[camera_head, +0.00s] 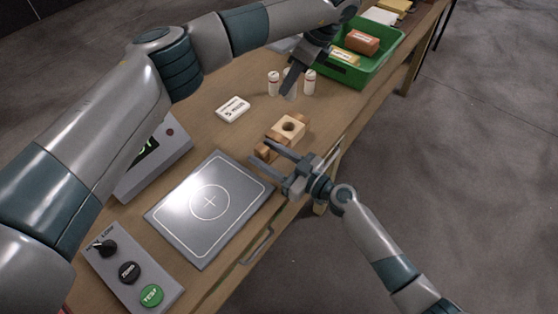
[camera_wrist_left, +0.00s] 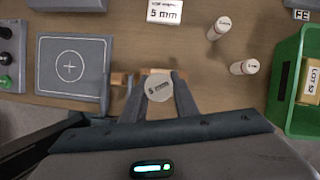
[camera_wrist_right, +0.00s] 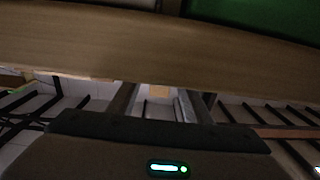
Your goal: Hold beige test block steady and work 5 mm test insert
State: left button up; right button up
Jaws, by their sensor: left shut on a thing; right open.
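The beige test block (camera_head: 288,127), with a round hole in its top, stands between brown blocks near the table's front edge. My left gripper (camera_head: 290,92) is above and behind it, shut on a pale cylindrical insert. In the left wrist view the insert's round labelled top (camera_wrist_left: 158,88) sits between the fingers and hides most of the beige block (camera_wrist_left: 157,71). My right gripper (camera_head: 260,152) is open at the front edge, its fingers near the front brown block (camera_head: 264,151). In the right wrist view a small beige patch (camera_wrist_right: 158,91) shows between the fingers; contact is unclear.
A white 5 mm box (camera_head: 233,108) lies behind the block. Two white cylinders (camera_head: 273,83) (camera_head: 309,82) stand near a green bin (camera_head: 381,67) holding boxes. A grey plate (camera_head: 210,206), a display unit (camera_head: 158,160) and a button panel (camera_head: 130,270) occupy the near end.

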jog(key=shift+x, duration=0.85)
grip_shut()
pick_arm(q)
jog(key=shift+a, duration=0.1)
